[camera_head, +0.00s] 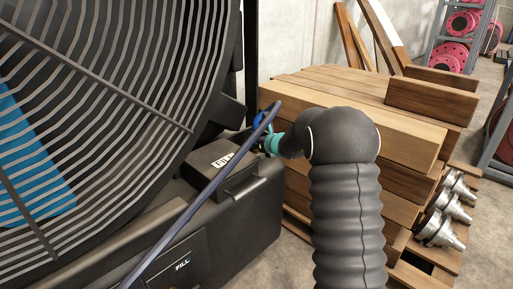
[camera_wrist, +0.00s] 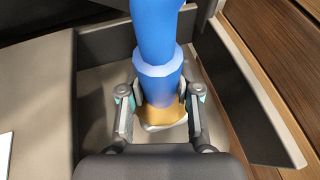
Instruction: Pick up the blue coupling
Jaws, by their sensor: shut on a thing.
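The blue coupling (camera_wrist: 160,82) is a blue cylinder with a wider collar, a brass-coloured band below it and a pale end. A thinner blue section runs up from it out of the wrist view. My gripper (camera_wrist: 160,104) is shut on it, one finger on each side around the brass-coloured band. In the head view only a small blue part of the coupling (camera_head: 260,119) shows, beside the teal part of my gripper (camera_head: 271,143). My arm hides much of the area, and the fingertips are hard to see there.
A dark blue hose (camera_head: 205,195) slants across the front of a black case (camera_head: 232,205) marked FILL. A large fan grille (camera_head: 90,110) fills the left. Stacked timber (camera_head: 410,135) stands close on the right, with metal fittings (camera_head: 440,228) beside it.

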